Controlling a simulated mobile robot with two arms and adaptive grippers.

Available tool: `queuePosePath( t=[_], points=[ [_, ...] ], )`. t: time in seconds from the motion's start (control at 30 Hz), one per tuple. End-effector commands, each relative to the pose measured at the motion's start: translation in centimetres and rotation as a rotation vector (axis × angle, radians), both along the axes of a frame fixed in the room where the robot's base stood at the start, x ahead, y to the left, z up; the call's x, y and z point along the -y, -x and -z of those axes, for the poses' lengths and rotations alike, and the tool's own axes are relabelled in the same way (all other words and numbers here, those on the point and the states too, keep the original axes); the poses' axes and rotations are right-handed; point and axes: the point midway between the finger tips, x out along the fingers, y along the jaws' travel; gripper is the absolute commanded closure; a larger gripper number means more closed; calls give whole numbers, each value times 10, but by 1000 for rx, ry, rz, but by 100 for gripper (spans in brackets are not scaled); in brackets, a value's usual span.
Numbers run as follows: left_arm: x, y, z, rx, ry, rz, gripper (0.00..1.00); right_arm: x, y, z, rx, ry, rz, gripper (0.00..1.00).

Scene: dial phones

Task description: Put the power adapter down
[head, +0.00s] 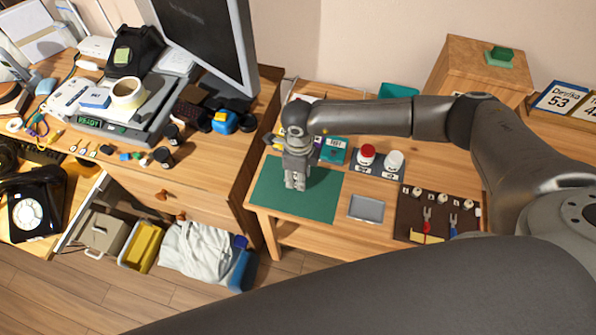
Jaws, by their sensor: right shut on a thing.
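My right gripper (296,184) points down over the green mat (325,196) on the wooden workbench, near the mat's middle. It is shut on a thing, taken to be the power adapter. The adapter itself cannot be made out, as the gripper hides it from this view. I cannot tell whether it touches the mat. My left gripper is out of view.
Right of the mat are a grey tray (366,208) and a brown tool mat (411,222). Behind stand a teal box (334,150), a red-topped jar (366,154) and a white-topped jar (394,160). A cluttered desk with a monitor (205,35) is left.

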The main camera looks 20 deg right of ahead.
Motion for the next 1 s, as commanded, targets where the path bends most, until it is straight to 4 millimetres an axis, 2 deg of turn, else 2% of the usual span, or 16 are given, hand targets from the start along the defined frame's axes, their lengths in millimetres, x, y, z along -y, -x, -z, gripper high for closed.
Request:
queuePosePath(
  t=[0.4, 0.43, 0.57, 1.0],
  points=[
    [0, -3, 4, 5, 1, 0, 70, 0, 0, 8, 1, 1, 0, 97],
    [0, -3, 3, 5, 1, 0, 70, 0, 0, 6, 1, 1, 0, 66],
    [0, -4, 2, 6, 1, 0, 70, 0, 0, 6, 0, 0, 0, 50],
    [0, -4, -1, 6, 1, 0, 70, 0, -1, -1, 1, 0, 0, 49]
  ],
)
